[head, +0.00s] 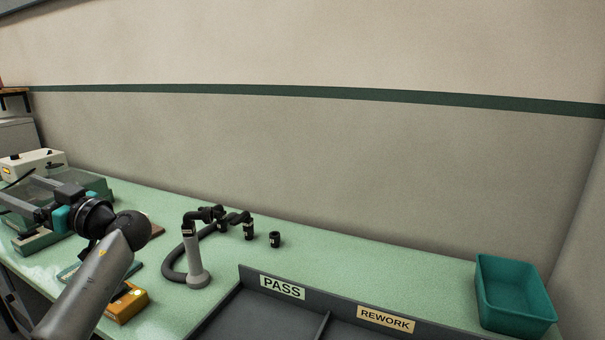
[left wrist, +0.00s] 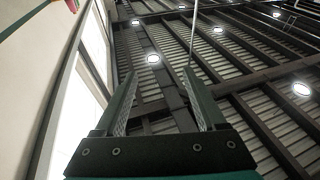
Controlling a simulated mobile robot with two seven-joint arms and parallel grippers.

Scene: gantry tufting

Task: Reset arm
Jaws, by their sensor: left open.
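My left arm comes in from the lower left of the head view and bends at a dark joint. My left gripper (head: 12,196) reaches towards the left edge of that view, above the bench. In the left wrist view the left gripper (left wrist: 159,88) has its two dark fingers apart, with nothing between them. My right gripper is not in view.
A green bench (head: 330,244) runs along the wall. It carries a fume arm with a hose (head: 195,255), small black pieces (head: 274,240), a PASS/REWORK tray (head: 330,306), a teal bin (head: 512,295), a yellow box (head: 127,303) and a cream device (head: 35,163).

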